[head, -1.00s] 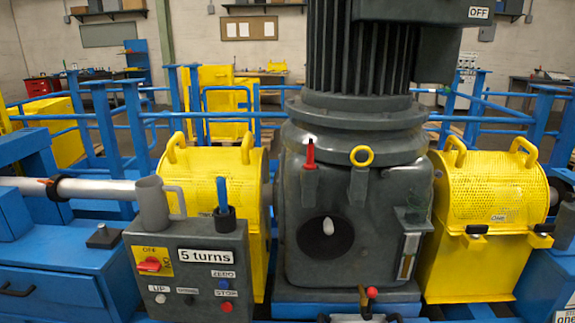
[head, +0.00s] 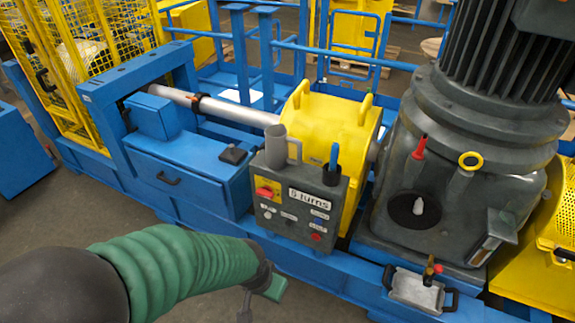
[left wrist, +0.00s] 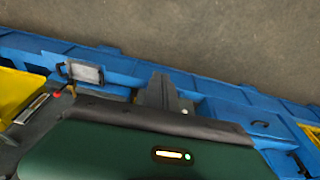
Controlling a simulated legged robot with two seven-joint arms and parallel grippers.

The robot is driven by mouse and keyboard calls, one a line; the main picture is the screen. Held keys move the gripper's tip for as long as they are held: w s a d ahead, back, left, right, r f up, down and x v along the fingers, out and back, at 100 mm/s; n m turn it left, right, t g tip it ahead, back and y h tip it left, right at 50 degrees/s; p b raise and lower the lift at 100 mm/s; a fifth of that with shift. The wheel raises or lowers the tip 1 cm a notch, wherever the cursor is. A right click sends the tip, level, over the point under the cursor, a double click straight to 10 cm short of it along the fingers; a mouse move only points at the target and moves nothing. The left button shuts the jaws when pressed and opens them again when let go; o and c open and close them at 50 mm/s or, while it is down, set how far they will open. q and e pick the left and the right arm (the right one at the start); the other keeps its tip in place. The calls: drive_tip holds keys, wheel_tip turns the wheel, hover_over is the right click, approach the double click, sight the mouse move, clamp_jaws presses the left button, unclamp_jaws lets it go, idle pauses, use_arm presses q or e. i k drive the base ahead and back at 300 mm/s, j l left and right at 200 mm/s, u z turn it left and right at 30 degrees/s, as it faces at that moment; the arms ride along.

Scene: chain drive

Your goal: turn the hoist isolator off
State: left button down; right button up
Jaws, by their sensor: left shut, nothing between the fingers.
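The likely hoist isolator is a red rotary switch (head: 265,192) on a yellow plate at the upper left of the grey control box (head: 300,205) in the head view. Its handle looks roughly level; its small lettering is unreadable now. My left arm, in a green sleeve, enters from the lower left of the head view. My left gripper (head: 246,306) is below and in front of the box, apart from it and partly cut off by the picture's bottom edge. Its grey fingers (left wrist: 160,92) show in the left wrist view, shut and empty. My right gripper is not in view.
A grey mug (head: 276,148) and a blue-handled tool (head: 332,163) in a dark holder stand on the box. A yellow guard (head: 330,110) is behind it, the large grey motor gearbox (head: 450,190) to its right. A handled tray (head: 418,291) sits lower right. Floor in front is clear.

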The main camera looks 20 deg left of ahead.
sight(267, 192)
drive_tip(key=i+j+u, duration=0.15)
drive_tip(key=i+u, duration=0.15)
drive_tip(key=i, duration=0.15)
drive_tip(key=i+j+u, duration=0.1)
drive_tip(key=i+u, duration=0.2)
drive_tip(key=i, duration=0.15)
